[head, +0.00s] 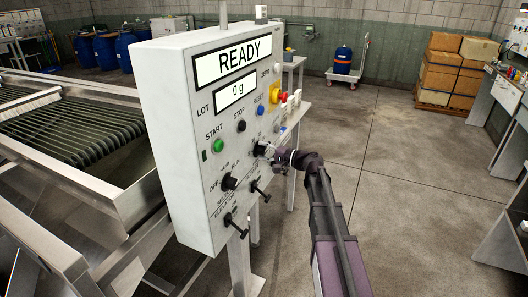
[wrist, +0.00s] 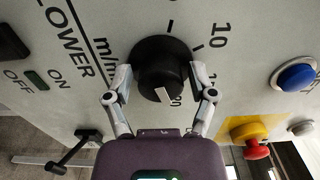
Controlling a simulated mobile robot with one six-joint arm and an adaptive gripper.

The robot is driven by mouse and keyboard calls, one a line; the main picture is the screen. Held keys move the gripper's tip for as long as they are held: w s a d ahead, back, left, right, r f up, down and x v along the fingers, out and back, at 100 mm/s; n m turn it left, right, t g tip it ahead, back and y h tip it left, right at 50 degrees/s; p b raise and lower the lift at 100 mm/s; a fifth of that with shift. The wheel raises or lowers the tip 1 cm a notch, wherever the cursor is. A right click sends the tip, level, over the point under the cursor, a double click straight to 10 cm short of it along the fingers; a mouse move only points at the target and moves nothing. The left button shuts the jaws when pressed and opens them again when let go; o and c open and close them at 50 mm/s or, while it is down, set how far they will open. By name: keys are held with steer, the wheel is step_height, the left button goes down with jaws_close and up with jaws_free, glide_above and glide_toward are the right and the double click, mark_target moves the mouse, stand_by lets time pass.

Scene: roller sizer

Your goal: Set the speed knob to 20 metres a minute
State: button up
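The black speed knob (wrist: 160,68) fills the middle of the wrist view, in front of the panel's "m/min" scale. Its white pointer (wrist: 161,94) points down the picture, close to the "20" label, which is partly hidden behind the knob. The "10" shows clearly at upper right; the "15" is partly covered by a finger. My gripper (wrist: 160,76) has one finger on each side of the knob, tips against its sides. In the head view, my gripper (head: 270,152) is at the knob on the panel's right part, and the scale is unreadable.
The white control panel (head: 180,95) reads "READY" and "0 g". A red emergency button on yellow (wrist: 252,142) and a blue button (wrist: 296,76) are close to the right finger. A black lever handle (wrist: 82,145) sticks out at lower left. Open floor lies right of my arm.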

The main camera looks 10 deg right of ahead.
steer(key=shift+d, duration=0.15)
stand_by(0.3)
steer(key=v, duration=1.2)
stand_by(0.4)
steer(key=s+a+f+n+g+h+p, duration=0.45)
steer(key=s+a+f+g, duration=0.25)
steer(key=s+a, duration=0.3)
steer(key=s+f+n+g+h+p, duration=0.2)
steer(key=s+n+g+h+p, duration=0.1)
steer(key=s+h, duration=0.7)
steer(key=shift+s+f+g+p, duration=0.3)
steer(key=shift+s+p, duration=0.45)
steer(key=shift+s, duration=0.2)
steer(key=shift+d, duration=0.15)
stand_by(0.8)
